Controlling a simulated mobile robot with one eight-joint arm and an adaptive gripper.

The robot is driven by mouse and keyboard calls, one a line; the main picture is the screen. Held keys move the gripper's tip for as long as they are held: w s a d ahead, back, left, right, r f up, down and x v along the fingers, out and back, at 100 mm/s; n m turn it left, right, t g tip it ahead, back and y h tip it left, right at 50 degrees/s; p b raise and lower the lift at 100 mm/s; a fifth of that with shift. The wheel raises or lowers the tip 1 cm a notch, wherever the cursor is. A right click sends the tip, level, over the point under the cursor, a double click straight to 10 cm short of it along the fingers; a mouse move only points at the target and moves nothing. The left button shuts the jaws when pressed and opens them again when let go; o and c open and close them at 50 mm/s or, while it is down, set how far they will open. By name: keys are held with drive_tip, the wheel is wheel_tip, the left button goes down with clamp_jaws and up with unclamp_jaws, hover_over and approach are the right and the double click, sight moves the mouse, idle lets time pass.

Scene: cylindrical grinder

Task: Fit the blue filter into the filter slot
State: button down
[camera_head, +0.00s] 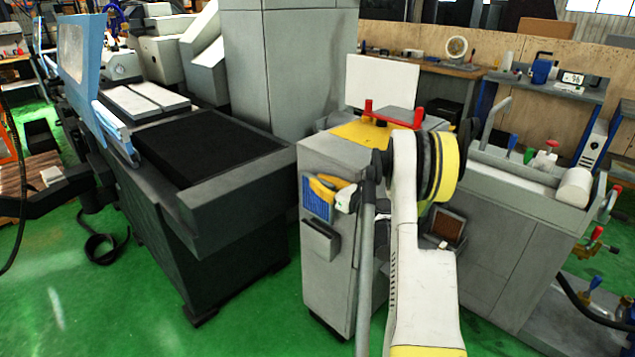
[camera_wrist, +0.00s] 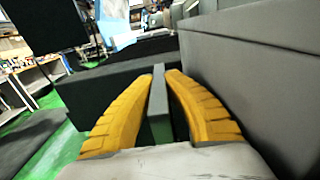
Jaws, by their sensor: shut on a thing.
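The blue filter (camera_head: 316,198) is a flat ribbed panel in a pale frame. In the head view it is upright against or just in front of the left face of the grey cabinet; I cannot tell if it touches. My gripper (camera_head: 329,187), with yellow fingers, is at its upper right edge. In the wrist view my gripper (camera_wrist: 159,78) is shut on a thin upright grey edge (camera_wrist: 159,105), which appears to be the filter's side. A grey pocket-like holder (camera_head: 321,243), likely the filter slot, is on the cabinet face just below the filter. Its inside is hidden.
The grey cabinet (camera_head: 340,285) has a yellow top with red handles. A dark machine bed (camera_head: 215,235) stands to the left, with green floor between. A brown-panelled opening (camera_head: 450,229) is on the right. The cabinet face (camera_wrist: 255,75) runs close beside my fingers.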

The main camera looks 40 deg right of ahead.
sight(318, 197)
drive_tip(key=shift+f+b, duration=0.5)
drive_tip(key=shift+f, duration=1.75)
wheel_tip(318, 197, down, 12)
drive_tip(key=shift+r, duration=0.15)
idle(3.6)
drive_tip(key=c, duration=1.5)
unclamp_jaws()
wheel_tip(318, 197, up, 10)
drive_tip(key=shift+r, duration=0.1)
